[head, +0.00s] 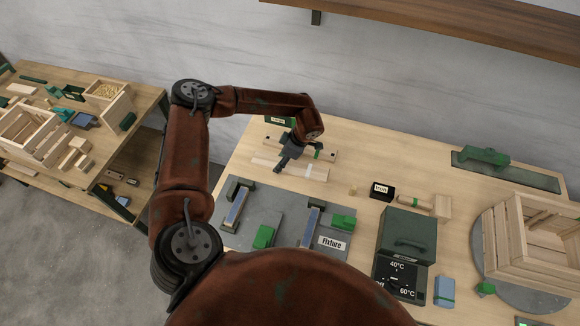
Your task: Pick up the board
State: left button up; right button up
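Light wooden boards lie at the back left of the workbench in the head view. My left gripper (281,164) is dark and points down over the left part of these boards. It covers part of them, and I cannot tell whether it touches one. Its fingers are too small to tell whether they are open or shut. My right gripper is not in view.
A grey fixture plate (285,222) with green clamps lies in front of the boards. A dark green heater box (408,235) stands right of it. A slatted crate (535,235) sits on a round turntable at right. A side table (140,95) with parts stands left.

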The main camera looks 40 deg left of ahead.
pick_arm(q)
jog(key=c, duration=0.5)
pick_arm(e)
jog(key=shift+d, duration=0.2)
pick_arm(q)
jog(key=shift+r, duration=0.15)
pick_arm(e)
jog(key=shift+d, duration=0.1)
